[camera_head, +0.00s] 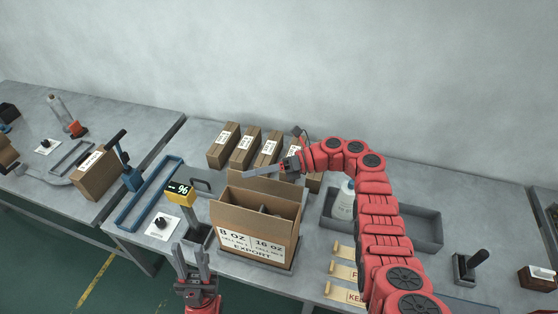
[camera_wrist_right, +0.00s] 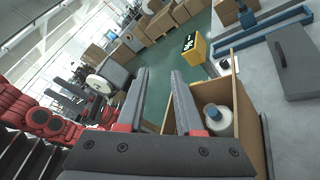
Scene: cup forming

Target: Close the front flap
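The open cardboard box (camera_head: 272,228) stands on the table in the middle of the head view, its label facing me. Its back flap (camera_head: 262,184) stands raised. In the right wrist view a bottle (camera_wrist_right: 217,121) is inside the box (camera_wrist_right: 244,128). My right gripper (camera_head: 262,172) is above the back of the box, fingers pointing left. The wrist view shows its fingers (camera_wrist_right: 158,72) apart and empty. My left gripper (camera_head: 190,256) is in front of the box's left corner, fingers up, apart and empty.
Several closed cartons (camera_head: 240,148) stand in a row behind the box. A yellow device (camera_head: 179,191) and a blue frame (camera_head: 150,190) are to its left. A grey tray (camera_head: 425,230) with a white bottle (camera_head: 345,198) is to the right. Wooden labelled blocks (camera_head: 343,271) lie front right.

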